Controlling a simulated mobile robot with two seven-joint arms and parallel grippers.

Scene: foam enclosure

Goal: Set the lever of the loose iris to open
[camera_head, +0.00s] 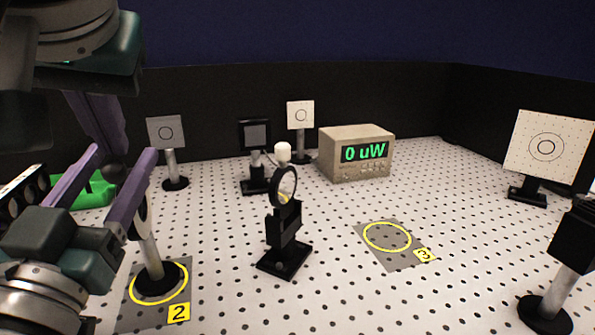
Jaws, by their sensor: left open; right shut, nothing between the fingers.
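A black ring on a dark block and base plate (285,238) stands in the middle, with a white knob (283,151) showing above the ring. At the left, a post (150,245) on a round black base stands inside yellow ring 2, its head partly hidden by a purple finger. I cannot tell for sure which is the loose iris, and no lever setting is readable. My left gripper (128,150) reaches in from the lower left, fingers apart, beside the left post's head. My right gripper (118,147) hangs from the upper left, its purple fingers shut and empty.
A power meter (357,152) reads 0 uW at the back. Target cards on posts stand left (166,132), back (300,115) and right (547,147). A dark post-mounted block (573,240) is at lower right. Yellow ring 3 (387,237) is empty, with free table around it.

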